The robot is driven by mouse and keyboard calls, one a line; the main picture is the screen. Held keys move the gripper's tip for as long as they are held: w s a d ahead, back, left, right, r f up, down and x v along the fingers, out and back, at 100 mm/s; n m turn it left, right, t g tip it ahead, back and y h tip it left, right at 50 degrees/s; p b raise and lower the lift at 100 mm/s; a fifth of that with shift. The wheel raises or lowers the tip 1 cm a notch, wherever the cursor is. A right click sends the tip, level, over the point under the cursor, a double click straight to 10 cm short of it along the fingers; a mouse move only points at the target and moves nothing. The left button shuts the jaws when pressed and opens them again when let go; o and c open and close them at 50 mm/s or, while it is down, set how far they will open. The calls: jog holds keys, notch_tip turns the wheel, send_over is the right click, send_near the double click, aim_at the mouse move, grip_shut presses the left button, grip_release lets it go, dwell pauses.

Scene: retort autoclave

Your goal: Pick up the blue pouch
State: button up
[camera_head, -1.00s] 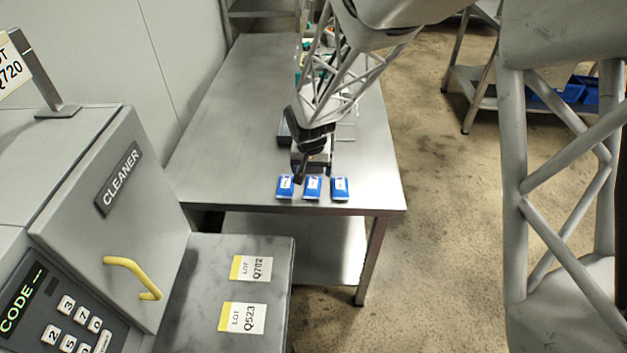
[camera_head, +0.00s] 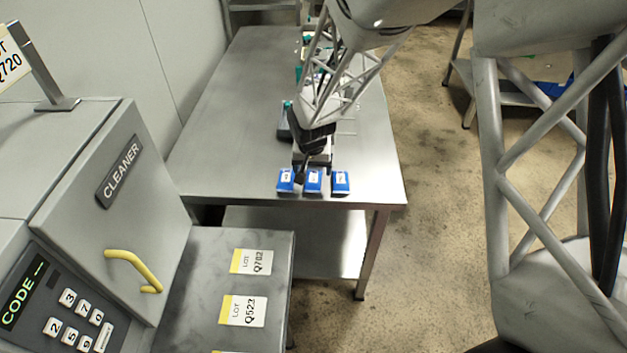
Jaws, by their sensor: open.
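Three blue pouches with white labels lie in a row near the front edge of the steel table (camera_head: 230,120): a left pouch (camera_head: 286,180), a middle pouch (camera_head: 314,181) and a right pouch (camera_head: 341,182). My gripper (camera_head: 306,180) is open and low over the row. Its dark fingers reach down around the gap between the left and middle pouches, partly covering their edges. I cannot tell whether a finger touches a pouch. No pouch is lifted.
A grey cleaner cabinet (camera_head: 125,185) with a yellow handle (camera_head: 135,268) and keypad stands at the left. Lot cards lie on the grey surface (camera_head: 205,265) beside it. Behind my gripper, a teal-topped dark item (camera_head: 286,120) stands on the table. The table's left part is bare.

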aim_at(313, 177)
jog(key=shift+w+d+f, duration=0.1)
jog(key=shift+w+f, duration=0.15)
jog(key=shift+f, duration=1.05)
jog(key=shift+w+f, duration=0.2)
jog(key=shift+f, duration=1.1)
jog(key=c, duration=1)
jog(key=shift+r, duration=0.15)
jog(key=shift+r, duration=0.85)
jog(key=shift+s+r, duration=0.2)
jog(key=shift+r, duration=0.7)
jog(key=s+d, duration=0.1)
jog(key=s, duration=0.4)
jog(key=s+d+r, duration=0.1)
jog(key=s+d, duration=0.1)
jog(key=s, duration=0.3)
jog(key=s+d, duration=0.2)
jog(key=s, duration=0.3)
jog(key=shift+r, duration=0.15)
jog(key=shift+w, duration=0.1)
